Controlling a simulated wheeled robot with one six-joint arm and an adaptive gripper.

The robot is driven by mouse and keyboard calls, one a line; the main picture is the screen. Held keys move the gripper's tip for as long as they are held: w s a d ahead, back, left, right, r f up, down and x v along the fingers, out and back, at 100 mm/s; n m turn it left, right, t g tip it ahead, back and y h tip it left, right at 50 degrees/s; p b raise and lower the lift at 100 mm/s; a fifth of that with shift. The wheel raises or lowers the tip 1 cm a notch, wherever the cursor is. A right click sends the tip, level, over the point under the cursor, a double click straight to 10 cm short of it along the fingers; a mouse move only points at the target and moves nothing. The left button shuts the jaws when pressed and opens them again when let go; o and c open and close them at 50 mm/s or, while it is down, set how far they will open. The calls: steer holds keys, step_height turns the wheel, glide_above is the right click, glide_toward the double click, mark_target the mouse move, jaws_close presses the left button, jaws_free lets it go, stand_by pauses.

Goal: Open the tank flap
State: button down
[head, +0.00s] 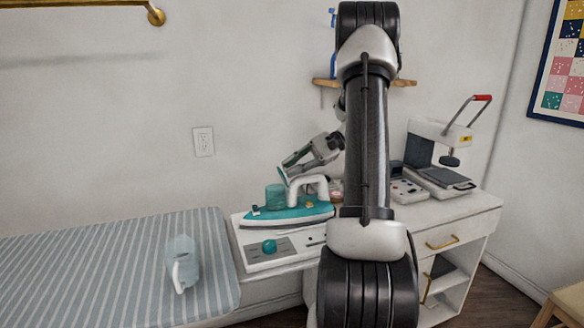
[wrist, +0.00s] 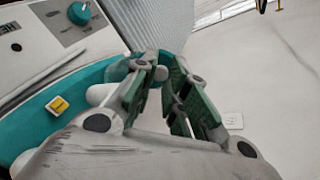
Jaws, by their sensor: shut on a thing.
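The steam iron (head: 290,214) is teal and white and stands on its white base, its white handle (head: 309,181) arching on top. It also shows in the wrist view as a teal body (wrist: 28,128) with a yellow button (wrist: 58,105). My gripper (head: 284,174) reaches in from the right, just above the teal tank (head: 275,197) at the iron's left end. In the wrist view, my gripper's fingertips (wrist: 160,76) are close together on a small part, which I take as the tank flap. The fingers hide most of it, so its angle cannot be told.
The base has a teal knob (head: 269,246). A heat press (head: 440,160) stands at right on the white cabinet (head: 460,215). The wall is close behind the iron.

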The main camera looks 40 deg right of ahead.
steer(key=c, duration=1.4)
jaws_free()
